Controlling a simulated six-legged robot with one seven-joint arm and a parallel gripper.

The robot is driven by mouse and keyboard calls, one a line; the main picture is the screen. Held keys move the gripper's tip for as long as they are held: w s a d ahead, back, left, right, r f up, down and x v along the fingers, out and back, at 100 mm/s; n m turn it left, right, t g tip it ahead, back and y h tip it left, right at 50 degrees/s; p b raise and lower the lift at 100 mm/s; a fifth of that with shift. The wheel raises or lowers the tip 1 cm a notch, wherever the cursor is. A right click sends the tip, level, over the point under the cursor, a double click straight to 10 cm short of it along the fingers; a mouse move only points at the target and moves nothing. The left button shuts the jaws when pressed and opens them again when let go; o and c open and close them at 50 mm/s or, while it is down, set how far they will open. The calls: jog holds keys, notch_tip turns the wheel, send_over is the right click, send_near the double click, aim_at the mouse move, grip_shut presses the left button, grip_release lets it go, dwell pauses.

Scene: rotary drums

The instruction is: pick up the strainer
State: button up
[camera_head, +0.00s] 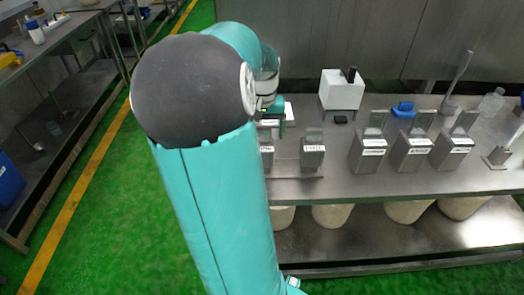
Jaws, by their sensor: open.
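I cannot tell for sure which thing is the strainer. A long-handled tool (456,82) stands tilted at the back right of the steel bench, its lower end in or on a small round base. My gripper (277,122) is mostly hidden behind my own teal arm, over the left end of the bench. It is open, and I see nothing held in it. It is well to the left of both tools.
Several labelled metal holders (410,152) stand along the steel bench (330,185). Behind them are a white box (342,90), a blue item (403,109) and a clear bottle (491,103). Pale bins (408,211) sit below. Another bench stands left; green floor (110,210) lies between.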

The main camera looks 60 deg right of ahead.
aim_at(263, 143)
jog(key=shift+f, duration=2.65)
jog(key=c, duration=1.1)
jog(key=shift+r, duration=0.1)
jog(key=shift+c, duration=0.2)
